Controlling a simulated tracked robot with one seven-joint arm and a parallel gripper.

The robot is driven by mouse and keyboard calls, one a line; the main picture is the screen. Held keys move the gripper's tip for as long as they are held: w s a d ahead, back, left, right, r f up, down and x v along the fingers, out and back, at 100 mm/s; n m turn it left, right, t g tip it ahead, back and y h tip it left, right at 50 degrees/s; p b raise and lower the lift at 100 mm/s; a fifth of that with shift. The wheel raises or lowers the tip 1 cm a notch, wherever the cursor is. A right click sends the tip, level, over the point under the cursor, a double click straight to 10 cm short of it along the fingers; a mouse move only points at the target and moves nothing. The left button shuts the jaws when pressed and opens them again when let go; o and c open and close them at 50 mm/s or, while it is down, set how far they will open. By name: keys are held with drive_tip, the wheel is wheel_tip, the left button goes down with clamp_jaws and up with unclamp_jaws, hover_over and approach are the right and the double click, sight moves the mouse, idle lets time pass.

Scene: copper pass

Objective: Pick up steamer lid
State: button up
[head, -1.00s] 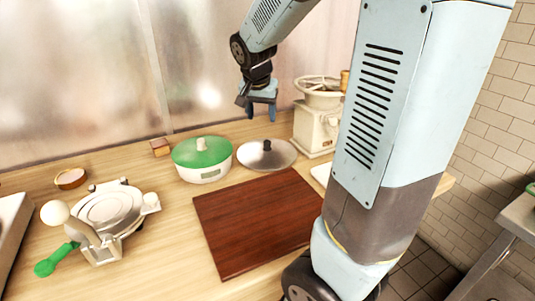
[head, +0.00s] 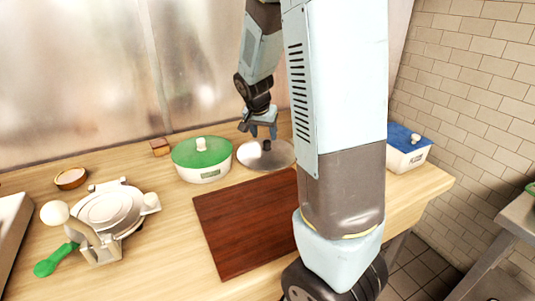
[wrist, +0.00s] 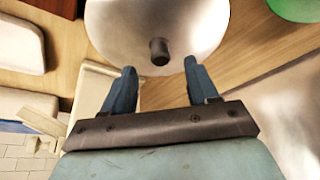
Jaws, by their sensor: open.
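The steamer lid (head: 284,157) is a round, shiny grey metal lid with a dark knob (head: 266,145) at its centre. It lies on the wooden counter, just right of the green-lidded pot. My gripper (head: 263,133) is open and empty above the lid, its fingers pointing down close over the knob in the head view. In the wrist view the lid (wrist: 195,30) fills the top middle. There its knob (wrist: 159,50) shows between and just beyond the two blue fingertips (wrist: 158,69). No contact between fingers and knob is visible.
A white pot with a green lid (head: 203,150) stands close left of the lid. A dark red board (head: 240,220) lies in front. A white box with a blue lid (head: 404,150) stands at the right. A press-like device (head: 105,215) stands at the left.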

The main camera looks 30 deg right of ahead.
sight(267, 141)
drive_tip(key=shift+x, duration=2.7)
drive_tip(key=shift+w+d+r, duration=0.1)
drive_tip(key=shift+w+d, duration=0.05)
drive_tip(key=shift+c, duration=0.3)
clamp_jaws()
